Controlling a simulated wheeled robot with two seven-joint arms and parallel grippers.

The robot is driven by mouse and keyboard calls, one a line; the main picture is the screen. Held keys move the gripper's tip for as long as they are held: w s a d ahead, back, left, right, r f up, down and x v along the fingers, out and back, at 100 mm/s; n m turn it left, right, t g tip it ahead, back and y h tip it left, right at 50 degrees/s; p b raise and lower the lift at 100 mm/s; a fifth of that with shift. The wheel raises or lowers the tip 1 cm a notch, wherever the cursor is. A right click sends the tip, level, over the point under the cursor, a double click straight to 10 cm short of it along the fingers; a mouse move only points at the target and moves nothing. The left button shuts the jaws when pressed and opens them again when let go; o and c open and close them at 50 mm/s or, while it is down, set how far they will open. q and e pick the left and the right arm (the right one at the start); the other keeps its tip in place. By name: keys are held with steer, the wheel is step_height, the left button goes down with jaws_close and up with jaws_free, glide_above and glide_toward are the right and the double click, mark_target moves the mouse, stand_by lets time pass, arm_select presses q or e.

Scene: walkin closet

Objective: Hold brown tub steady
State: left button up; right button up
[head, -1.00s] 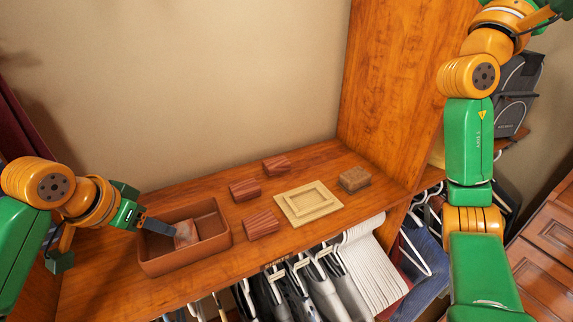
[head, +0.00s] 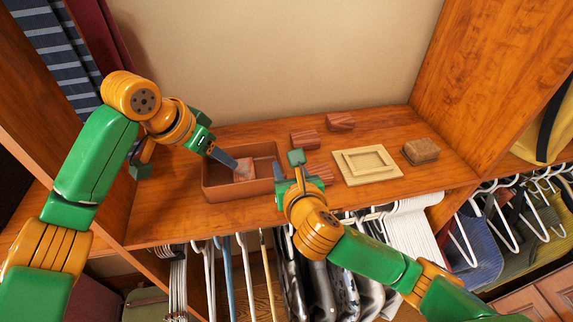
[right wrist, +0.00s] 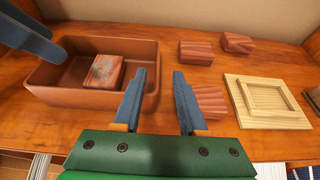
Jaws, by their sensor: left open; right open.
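The brown tub (head: 232,192) is an open rectangular box, upright on the wooden shelf. It also shows in the right wrist view (right wrist: 70,98). One red-brown block (head: 244,170) lies inside it. My left gripper (head: 222,157) is open at the tub's left side, one dark finger reaching over the rim; contact cannot be told. My right gripper (head: 289,172) is open and empty at the tub's right end. In the right wrist view its fingers (right wrist: 160,75) point forward, the left one close to the tub's right wall. Touching cannot be told.
Several red-brown blocks (head: 304,139) lie right of the tub, one partly behind my right gripper. A pale tan square frame (head: 352,174) and a brown block (head: 421,151) lie further right. Hangers with clothes (head: 410,235) hang below the shelf's front edge.

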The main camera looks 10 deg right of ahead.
mark_target(281, 156)
steer(key=shift+w+a+f, duration=0.15)
steer(key=shift+w+f, duration=0.05)
steer(key=shift+f, duration=0.2)
steer(key=x, duration=0.6)
steer(key=shift+w+f, duration=0.15)
steer(key=shift+w, duration=0.1)
steer(key=shift+s, duration=0.1)
steer(key=shift+c, duration=0.4)
jaws_close()
stand_by(0.6)
